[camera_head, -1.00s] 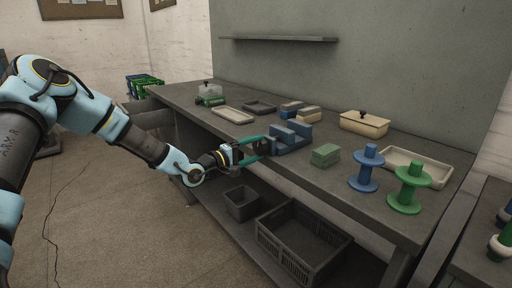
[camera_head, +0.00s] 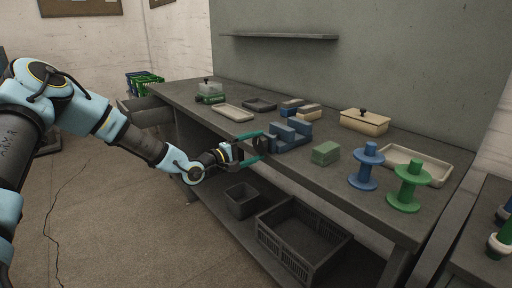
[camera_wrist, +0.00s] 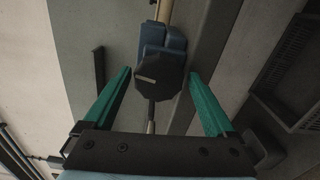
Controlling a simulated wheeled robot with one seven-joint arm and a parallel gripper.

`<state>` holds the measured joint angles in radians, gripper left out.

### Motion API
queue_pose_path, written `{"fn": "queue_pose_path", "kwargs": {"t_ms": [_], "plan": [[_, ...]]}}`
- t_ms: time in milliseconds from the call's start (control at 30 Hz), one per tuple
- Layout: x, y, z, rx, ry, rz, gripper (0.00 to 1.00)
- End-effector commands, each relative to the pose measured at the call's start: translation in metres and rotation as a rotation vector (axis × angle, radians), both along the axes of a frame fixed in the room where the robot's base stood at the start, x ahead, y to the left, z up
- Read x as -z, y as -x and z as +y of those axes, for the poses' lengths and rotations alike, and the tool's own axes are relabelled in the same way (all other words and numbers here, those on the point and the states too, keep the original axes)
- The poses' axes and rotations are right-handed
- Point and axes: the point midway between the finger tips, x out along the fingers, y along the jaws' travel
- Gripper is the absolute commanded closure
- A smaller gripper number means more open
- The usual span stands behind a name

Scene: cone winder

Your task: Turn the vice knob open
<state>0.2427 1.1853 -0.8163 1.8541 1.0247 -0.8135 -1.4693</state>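The blue vice (camera_head: 291,135) stands at the front edge of the workbench. Its dark faceted knob (camera_wrist: 158,78) faces me in the wrist view and has a pale line mark on its face. A thin bar (camera_wrist: 151,115) shows below the knob in that view. My gripper (camera_head: 262,147) is open in front of the vice, with its teal fingers apart. In the wrist view my gripper (camera_wrist: 160,73) has one fingertip on each side of the knob, with a narrow gap visible on both sides. I cannot tell how deep the knob sits between the fingers.
A green block (camera_head: 326,153), a blue spool (camera_head: 366,168) and a green spool (camera_head: 408,188) stand right of the vice. A shallow tray (camera_head: 233,113) lies to its left. Dark crates (camera_head: 302,236) sit on the lower shelf below. Floor left of the bench is clear.

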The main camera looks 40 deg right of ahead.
Motion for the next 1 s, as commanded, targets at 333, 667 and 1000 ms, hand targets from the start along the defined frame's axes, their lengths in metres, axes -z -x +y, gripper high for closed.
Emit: {"fn": "queue_pose_path", "kwargs": {"t_ms": [333, 667, 1000], "plan": [[-0.001, 0.0, 0.001, 0.0, 0.002, -0.001, 0.0], [0.001, -0.004, 0.053, -0.003, 0.0, 0.0, 0.0], [0.0, -0.006, 0.103, -0.001, 0.001, 0.0, 0.0]]}}
